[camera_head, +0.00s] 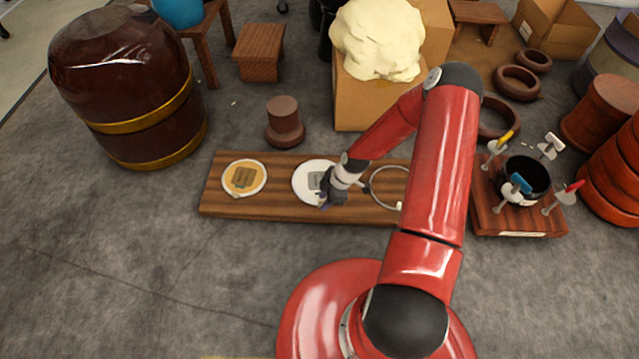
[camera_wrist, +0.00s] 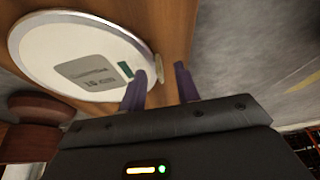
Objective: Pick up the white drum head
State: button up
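The white drum head (camera_head: 303,183) is a flat round disc with a grey label, lying on the wooden board (camera_head: 270,207) in the head view. In the wrist view the drum head (camera_wrist: 50,48) fills the upper left, with a small pale tab (camera_wrist: 159,68) on its rim. My gripper (camera_head: 325,203) is over the disc's right front edge and hides part of it. In the wrist view my gripper (camera_wrist: 160,75) is open. Its two purple fingers stand apart, one by the disc's rim and one over the board, with the tab between them. Contact cannot be told.
A tan drum head (camera_head: 244,178) lies left on the board, and a metal ring (camera_head: 372,188) lies right. A small brown stool-shaped piece (camera_head: 284,122) and a box with a cream lump (camera_head: 378,40) stand behind. A tool stand (camera_head: 520,218) is at right. Floor in front is clear.

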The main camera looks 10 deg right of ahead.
grip_shut()
dwell(0.4)
